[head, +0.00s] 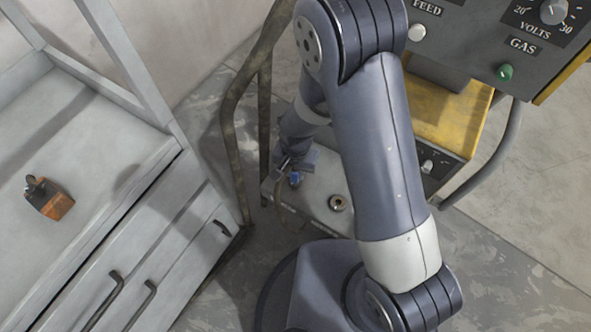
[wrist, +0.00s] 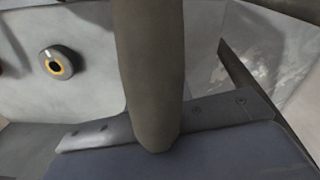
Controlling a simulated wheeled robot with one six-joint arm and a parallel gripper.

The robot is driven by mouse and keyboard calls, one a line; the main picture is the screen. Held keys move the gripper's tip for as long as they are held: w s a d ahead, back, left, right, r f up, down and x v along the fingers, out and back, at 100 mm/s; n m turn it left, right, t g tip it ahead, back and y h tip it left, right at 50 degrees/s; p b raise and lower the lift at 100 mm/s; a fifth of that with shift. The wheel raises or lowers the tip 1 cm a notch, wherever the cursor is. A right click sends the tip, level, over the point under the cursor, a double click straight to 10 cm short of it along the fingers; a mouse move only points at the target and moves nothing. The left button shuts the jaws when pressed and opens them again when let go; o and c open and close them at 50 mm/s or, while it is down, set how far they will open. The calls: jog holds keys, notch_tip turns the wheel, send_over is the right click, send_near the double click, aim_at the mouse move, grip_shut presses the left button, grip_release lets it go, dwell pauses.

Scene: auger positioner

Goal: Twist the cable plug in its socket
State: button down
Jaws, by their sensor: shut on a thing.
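My gripper (head: 297,165) is low beside the cart, at the far end of my arm. It is shut on the cable plug, which shows as a small blue part (head: 295,179) just under the jaws. A thin cable (head: 279,190) hangs beside it. In the wrist view a thick grey-brown cylinder, probably the cable (wrist: 148,70), stands up across the middle and hides much behind it. Whether the plug sits in a socket is hidden. A round brass-ringed socket (head: 339,203) on the pale panel is empty, right of my gripper; it also shows in the wrist view (wrist: 48,65).
A grey metal frame rail (head: 232,140) stands close left of my gripper. A white drawer bench (head: 100,165) with an orange-and-black block (head: 50,198) is at the left. A control panel (head: 500,45) with knobs and a yellow cabinet (head: 450,115) are at the right.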

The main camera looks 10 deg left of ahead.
jog(key=c, duration=1.2)
grip_release()
notch_tip(320, 180, up, 11)
jog(key=shift+f+p, duration=0.1)
jog(key=shift+p, duration=1.1)
notch_tip(320, 180, down, 10)
jog(key=shift+f+b, duration=0.25)
jog(key=shift+b, duration=1)
jog(key=shift+f, duration=0.25)
jog(key=shift+r+n, duration=0.1)
jog(key=shift+n, duration=0.5)
